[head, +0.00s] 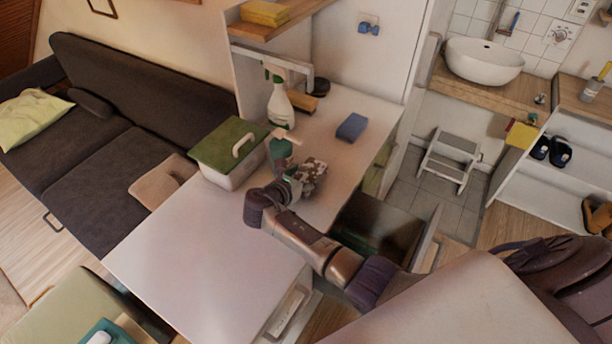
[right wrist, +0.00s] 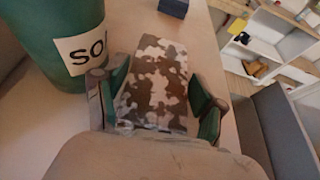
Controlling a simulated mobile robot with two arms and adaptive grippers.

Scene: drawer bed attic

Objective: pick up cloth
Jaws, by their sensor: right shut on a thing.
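The cloth is a folded piece with a brown and white camouflage pattern (head: 311,172). In the right wrist view the cloth (right wrist: 155,80) fills the space between the green-padded fingers. My right gripper (head: 298,184) is at the cloth, its fingers on both sides of it (right wrist: 158,100), shut on it. Whether the cloth is clear of the table I cannot tell. My left gripper is not in view.
A green soap bottle (right wrist: 60,40) stands close to the left of the right gripper. A green-lidded white box (head: 230,152), a spray bottle (head: 280,104) and a blue sponge (head: 352,126) stand on the table. The table's left front part is clear. An open drawer (head: 375,225) is below the right edge.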

